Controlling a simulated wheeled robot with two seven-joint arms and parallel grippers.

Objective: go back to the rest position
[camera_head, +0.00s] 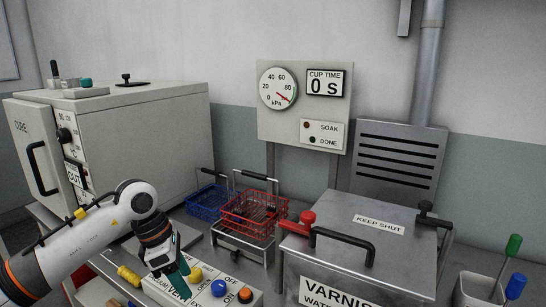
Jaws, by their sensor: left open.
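My left arm comes in from the left, and its gripper (180,280) hangs fingers down over the left part of a button panel (238,286) at the front. The gripper is open, and I see nothing held in it. The teal fingers hide part of the panel, and I cannot tell whether they touch it. My right gripper is not in view.
A curing oven (150,135) stands behind my arm. A red basket (253,213) and a blue basket (207,200) are right of the gripper. A varnish tank (360,245) with its lid down stands further right. A yellow-handled tool (129,275) lies left of the gripper.

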